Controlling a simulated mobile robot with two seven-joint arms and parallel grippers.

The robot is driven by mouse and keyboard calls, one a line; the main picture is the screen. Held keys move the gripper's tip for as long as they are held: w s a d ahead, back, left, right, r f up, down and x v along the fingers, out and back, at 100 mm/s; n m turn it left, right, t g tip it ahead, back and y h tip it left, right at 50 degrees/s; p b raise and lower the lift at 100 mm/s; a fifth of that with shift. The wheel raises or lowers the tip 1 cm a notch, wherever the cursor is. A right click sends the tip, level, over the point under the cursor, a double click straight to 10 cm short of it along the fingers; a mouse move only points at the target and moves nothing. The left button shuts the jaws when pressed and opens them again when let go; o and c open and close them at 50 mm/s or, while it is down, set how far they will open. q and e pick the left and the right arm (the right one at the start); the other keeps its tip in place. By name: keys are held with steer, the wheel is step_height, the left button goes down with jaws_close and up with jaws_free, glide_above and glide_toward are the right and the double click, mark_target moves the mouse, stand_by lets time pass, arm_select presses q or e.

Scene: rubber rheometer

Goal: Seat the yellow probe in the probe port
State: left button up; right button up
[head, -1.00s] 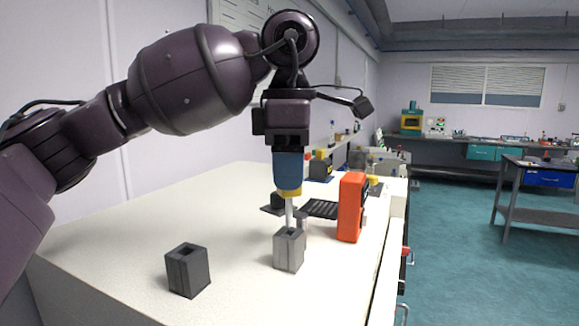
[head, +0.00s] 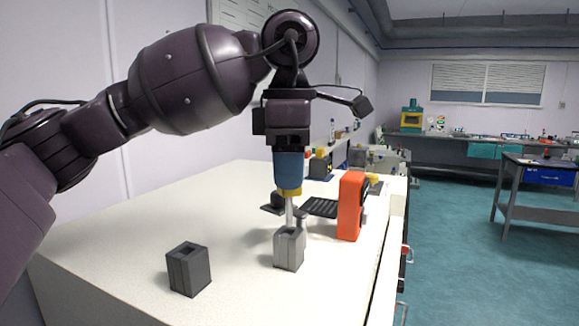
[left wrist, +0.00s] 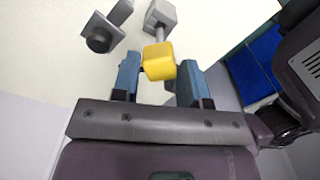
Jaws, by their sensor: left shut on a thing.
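My left gripper (head: 289,188) points straight down over the white bench and is shut on the yellow probe (head: 293,192). In the left wrist view the yellow probe's block (left wrist: 159,62) sits between the blue fingers. Its pale metal shaft (head: 289,212) runs down to a light grey square block with an opening (head: 289,250). The shaft's lower end is at the block's top; I cannot tell how far inside it is. A dark grey block with a square opening (head: 188,270) stands to the left. I cannot tell from looks which block is the probe port. My right gripper is not in view.
An orange upright device (head: 351,206) stands close to the right of the grey block. A black ribbed plate (head: 321,208) lies behind. The bench (head: 130,232) is clear on the left, and its edge runs along the right.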

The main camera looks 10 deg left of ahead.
mark_target(289, 199)
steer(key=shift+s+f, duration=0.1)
arm_select(q)
steer(key=shift+f+b, duration=0.3)
steer(key=shift+f, duration=0.65)
steer(key=shift+f+b, duration=0.5)
steer(key=shift+f, duration=0.05)
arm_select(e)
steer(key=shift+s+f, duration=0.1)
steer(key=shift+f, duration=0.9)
arm_select(q)
steer(key=shift+f, duration=0.35)
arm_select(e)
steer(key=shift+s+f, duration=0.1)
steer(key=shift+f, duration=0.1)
arm_select(q)
steer(key=shift+f+b, duration=0.4)
steer(key=shift+f, duration=0.65)
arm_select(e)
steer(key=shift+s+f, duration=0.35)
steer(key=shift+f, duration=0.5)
arm_select(q)
steer(key=o, duration=1)
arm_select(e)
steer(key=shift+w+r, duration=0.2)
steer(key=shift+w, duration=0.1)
